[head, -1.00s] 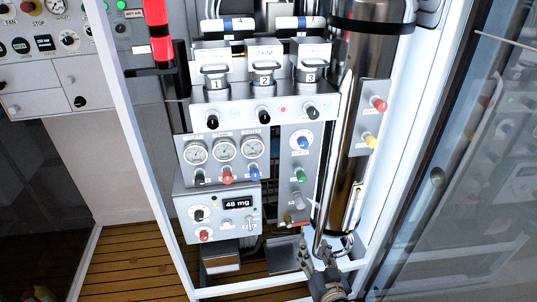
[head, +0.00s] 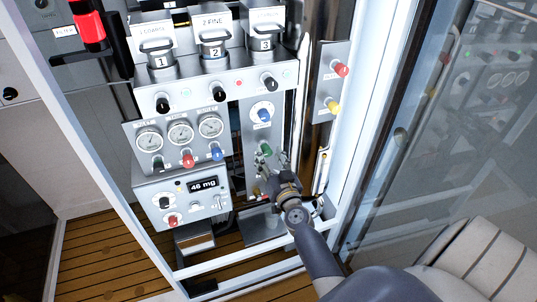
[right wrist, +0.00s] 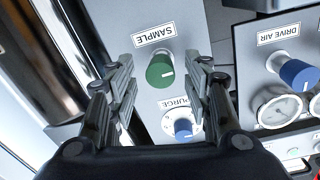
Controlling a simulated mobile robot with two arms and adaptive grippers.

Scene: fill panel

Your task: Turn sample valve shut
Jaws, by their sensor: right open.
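The sample valve is a green knob (right wrist: 160,72) with a pale pointer mark, under an upside-down SAMPLE label (right wrist: 155,33) in the right wrist view. In the head view the green knob (head: 265,149) sits on the narrow grey panel (head: 258,184), just beyond my right gripper (head: 271,163). My right gripper (right wrist: 163,80) is open, its fingers on either side of the knob in the wrist picture. I cannot tell whether the fingertips reach around it; no contact shows. My left gripper is not in view.
A blue purge knob (right wrist: 182,126) is close by on the same panel. Gauges (head: 180,133) and a display reading 46 mg (head: 203,185) are to the left. Red (head: 341,71) and yellow (head: 333,106) knobs and a white frame post (head: 365,130) are to the right.

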